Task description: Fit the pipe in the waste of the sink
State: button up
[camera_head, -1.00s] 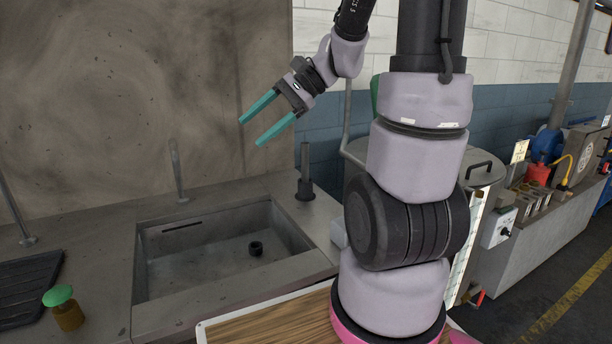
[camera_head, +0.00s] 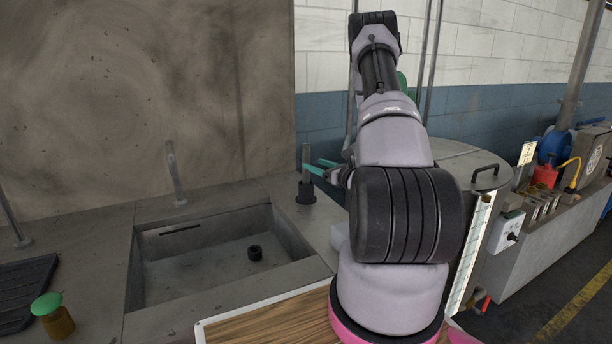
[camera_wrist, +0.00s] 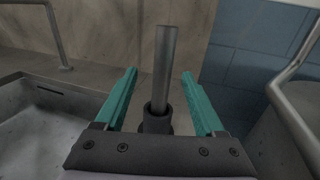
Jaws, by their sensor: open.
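The pipe (camera_head: 306,162) is a grey tube standing upright in a dark flanged holder (camera_head: 305,191) on the counter, right of the sink. In the wrist view the pipe (camera_wrist: 165,70) rises between the two teal fingers, with clear space on both sides. My gripper (camera_head: 322,166) is open beside the pipe, its fingers pointing toward it; my arm hides part of the gripper in the head view. The sink (camera_head: 165,285) is a grey rectangular basin, and its waste (camera_head: 255,252) is a short dark ring on the basin floor.
A tap (camera_head: 175,172) stands behind the sink. A brown jar with a green lid (camera_head: 50,312) and a dark ribbed mat (camera_head: 24,290) are at the left. A round metal vessel (camera_head: 460,165) stands at the right. In the wrist view a bent rail (camera_wrist: 290,95) is right of the fingers.

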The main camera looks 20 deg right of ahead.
aim_at(308, 161)
jog(key=x, duration=0.4)
jog(key=shift+w, duration=0.15)
jog(key=x, duration=0.5)
jog(key=shift+w+d+r, duration=0.15)
jog(key=shift+d, duration=0.1)
grip_shut()
dwell(1.0)
